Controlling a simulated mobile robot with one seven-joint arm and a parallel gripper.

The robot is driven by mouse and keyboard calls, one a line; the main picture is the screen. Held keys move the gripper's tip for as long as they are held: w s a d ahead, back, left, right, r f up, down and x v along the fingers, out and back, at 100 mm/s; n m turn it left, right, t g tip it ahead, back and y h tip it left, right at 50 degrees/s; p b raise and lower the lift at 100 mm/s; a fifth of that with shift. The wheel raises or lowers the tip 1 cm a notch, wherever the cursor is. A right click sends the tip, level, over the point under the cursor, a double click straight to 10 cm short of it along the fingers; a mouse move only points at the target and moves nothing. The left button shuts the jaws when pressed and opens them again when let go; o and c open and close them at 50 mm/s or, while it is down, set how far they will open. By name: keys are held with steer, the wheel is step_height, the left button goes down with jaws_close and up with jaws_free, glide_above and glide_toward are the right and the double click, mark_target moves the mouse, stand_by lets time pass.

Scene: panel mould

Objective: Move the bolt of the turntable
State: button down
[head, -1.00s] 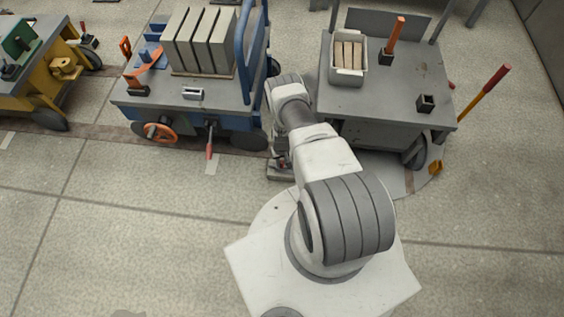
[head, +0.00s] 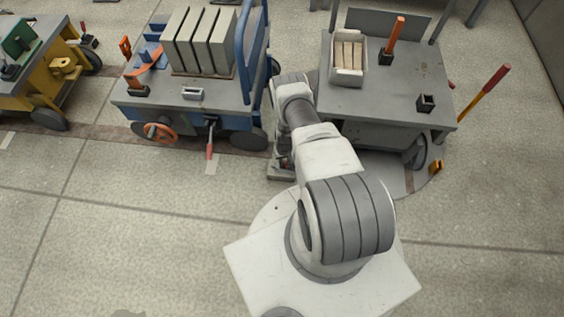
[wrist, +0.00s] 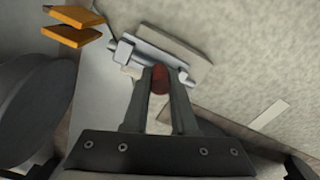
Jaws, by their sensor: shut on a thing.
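The turntable (head: 385,177) is a flat grey disc under the right-hand grey cart, partly hidden by my arm. In the wrist view, the bolt (wrist: 152,58) is a metal bar running through a light bracket on a grey plate, with a red knob (wrist: 160,79). My gripper (wrist: 161,82) is shut on the red knob, one finger on each side. In the head view, the plate under the bolt (head: 280,173) shows just left of my arm; my gripper is hidden there.
The grey cart (head: 385,85) carries a white box and an orange handle. A blue cart (head: 185,105) with grey slabs stands to the left. A yellow cart (head: 38,75) is at far left. The front floor is clear.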

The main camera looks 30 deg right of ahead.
steer(key=shift+s+d, duration=0.65)
steer(key=shift+d, duration=0.3)
steer(key=shift+s+d, duration=0.6)
steer(key=shift+d, duration=0.3)
steer(key=c, duration=0.7)
jaws_free()
steer(key=shift+r, duration=0.1)
step_height(320, 180, up, 17)
steer(key=p, duration=0.7)
steer(key=shift+r, duration=0.15)
